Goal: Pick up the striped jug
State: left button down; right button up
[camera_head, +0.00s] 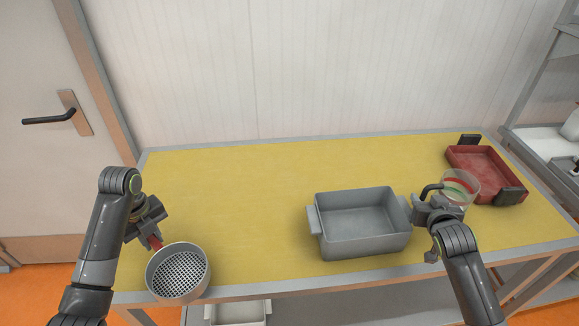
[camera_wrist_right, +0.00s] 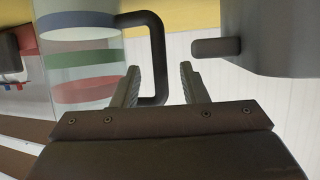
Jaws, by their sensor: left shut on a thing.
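The striped jug (camera_head: 460,186) is clear with coloured bands and a dark handle. It stands at the right of the table, in front of the red tray. In the right wrist view the jug (camera_wrist_right: 78,65) shows blue, green and red bands, and its dark handle (camera_wrist_right: 158,55) lies between my fingers. My right gripper (camera_head: 430,200) is open around the handle; its fingers also show in the right wrist view (camera_wrist_right: 158,82), apart. My left gripper (camera_head: 153,240) is shut on the red handle of a round strainer (camera_head: 180,272) at the table's front left.
A grey open bin (camera_head: 362,249) with side handles stands left of the jug, close to my right gripper; it also shows in the right wrist view (camera_wrist_right: 275,38). A red tray (camera_head: 487,172) with black handles lies behind the jug. The yellow table's middle left (camera_head: 240,195) is clear.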

jog(key=shift+x, duration=1.2)
grip_shut()
